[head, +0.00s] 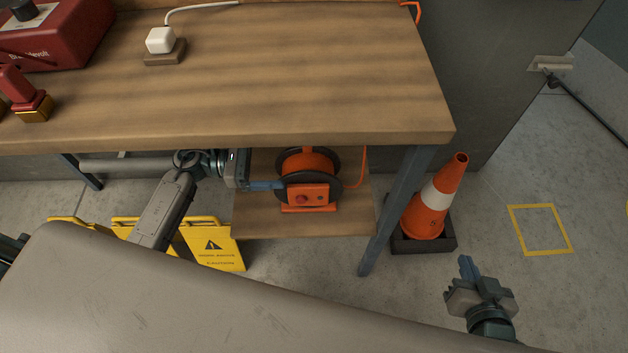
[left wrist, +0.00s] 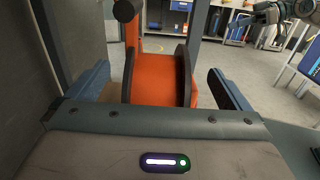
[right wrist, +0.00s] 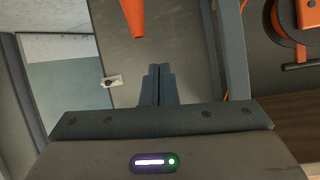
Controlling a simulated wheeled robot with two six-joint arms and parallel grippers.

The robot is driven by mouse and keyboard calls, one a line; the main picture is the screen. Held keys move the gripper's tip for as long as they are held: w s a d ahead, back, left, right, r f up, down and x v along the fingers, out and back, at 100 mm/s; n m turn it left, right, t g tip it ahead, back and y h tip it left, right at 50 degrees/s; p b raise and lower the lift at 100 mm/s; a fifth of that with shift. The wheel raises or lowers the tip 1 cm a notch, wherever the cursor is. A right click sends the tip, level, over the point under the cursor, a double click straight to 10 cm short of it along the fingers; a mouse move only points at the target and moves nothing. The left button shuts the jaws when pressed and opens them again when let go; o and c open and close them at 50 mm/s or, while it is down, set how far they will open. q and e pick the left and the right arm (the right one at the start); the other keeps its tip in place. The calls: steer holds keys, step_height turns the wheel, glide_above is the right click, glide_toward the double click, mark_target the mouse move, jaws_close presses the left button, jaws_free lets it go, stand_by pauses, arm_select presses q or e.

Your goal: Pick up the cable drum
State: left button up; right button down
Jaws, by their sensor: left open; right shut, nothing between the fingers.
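The cable drum (head: 308,163) is an orange reel with dark round flanges and an orange front panel. It stands on the shelf (head: 262,222) under the workbench. My left gripper (head: 266,185) is open at the drum's left side in the head view. In the left wrist view the drum (left wrist: 158,80) lies between the two open fingers (left wrist: 158,88), with a gap showing at each side. My right gripper (head: 467,268) is shut and empty, low at the right, well away from the drum. Part of the drum (right wrist: 288,22) also shows in the right wrist view.
The bench top (head: 300,70) hangs over the drum, and a grey leg (head: 392,215) stands right of it. A traffic cone (head: 432,205) stands beyond that leg. Yellow caution signs (head: 215,245) stand below my left arm. Floor at the right is mostly clear.

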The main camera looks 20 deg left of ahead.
mark_target(301, 158)
arm_select(q)
steer(key=shift+w+d, duration=0.25)
steer(key=shift+d, duration=0.45)
steer(key=x, duration=0.4)
steer(key=shift+w+d+r+p, duration=0.1)
steer(key=shift+w+r+p, duration=0.1)
steer(key=shift+r+p, duration=0.15)
steer(key=shift+w+d+f, duration=0.15)
steer(key=shift+d, duration=0.25)
steer(key=c, duration=2)
arm_select(e)
steer(key=s+f+g, duration=0.2)
steer(key=s+f, duration=0.1)
steer(key=shift+s+a+f+g, duration=0.1)
steer(key=shift+s+a+g, duration=0.15)
steer(key=shift+g, duration=0.15)
